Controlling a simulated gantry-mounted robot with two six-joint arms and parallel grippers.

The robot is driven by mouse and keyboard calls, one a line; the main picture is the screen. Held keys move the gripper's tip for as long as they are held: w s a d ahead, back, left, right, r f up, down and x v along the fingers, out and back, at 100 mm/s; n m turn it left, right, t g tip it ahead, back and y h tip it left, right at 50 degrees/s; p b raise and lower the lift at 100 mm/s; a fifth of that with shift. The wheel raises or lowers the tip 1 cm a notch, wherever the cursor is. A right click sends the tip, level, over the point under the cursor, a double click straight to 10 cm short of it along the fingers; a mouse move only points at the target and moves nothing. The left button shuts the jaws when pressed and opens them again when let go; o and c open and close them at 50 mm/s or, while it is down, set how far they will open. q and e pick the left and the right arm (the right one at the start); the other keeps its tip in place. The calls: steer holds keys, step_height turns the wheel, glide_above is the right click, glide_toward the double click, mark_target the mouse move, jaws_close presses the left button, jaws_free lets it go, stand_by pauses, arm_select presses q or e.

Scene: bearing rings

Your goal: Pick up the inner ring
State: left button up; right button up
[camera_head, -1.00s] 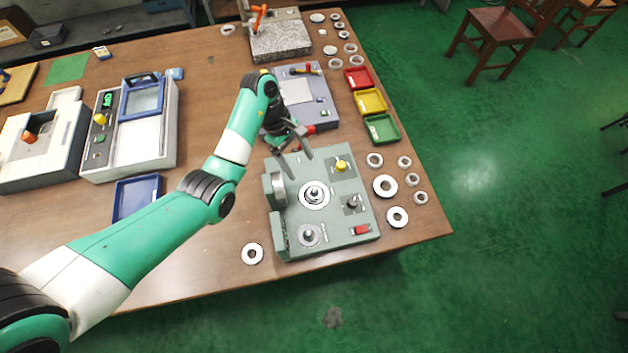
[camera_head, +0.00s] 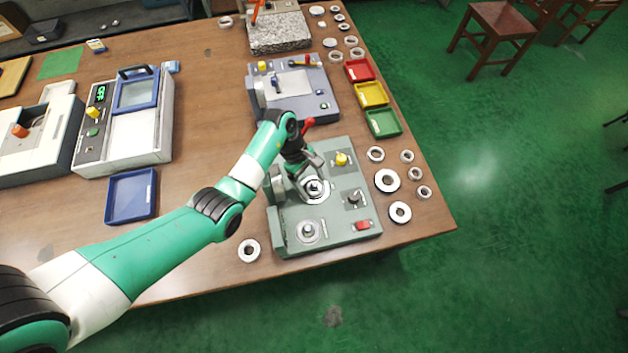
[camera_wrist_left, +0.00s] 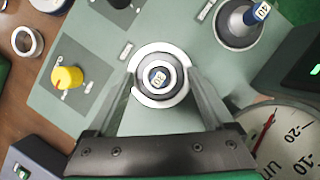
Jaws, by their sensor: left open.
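A silver ring (camera_wrist_left: 160,98) sits around an upright post (camera_wrist_left: 158,76) with a numbered cap on the grey-green gauge station; whether it is the inner ring I cannot tell for sure. In the head view this ring (camera_head: 314,198) is partly hidden by my gripper. My left gripper (camera_head: 308,180) is over the station with its jaws open. In the wrist view its two fingers reach down on either side of the post and ring, and contact cannot be told. My right gripper is not in view.

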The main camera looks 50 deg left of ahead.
arm_select(q)
jaws_close()
stand_by(0.3)
steer(key=shift+r, duration=0.2)
steer(key=shift+r, duration=0.3)
steer(key=r, duration=0.1)
steer(key=r+p, duration=0.2)
steer(key=shift+s+d+r, duration=0.1)
steer(key=shift+s+r, duration=0.15)
steer(key=s+d+r+p, duration=0.5)
steer(key=s+r+p, duration=0.3)
steer(key=s+p, duration=0.4)
steer(key=shift+s+r, duration=0.2)
steer(key=shift+r, duration=0.1)
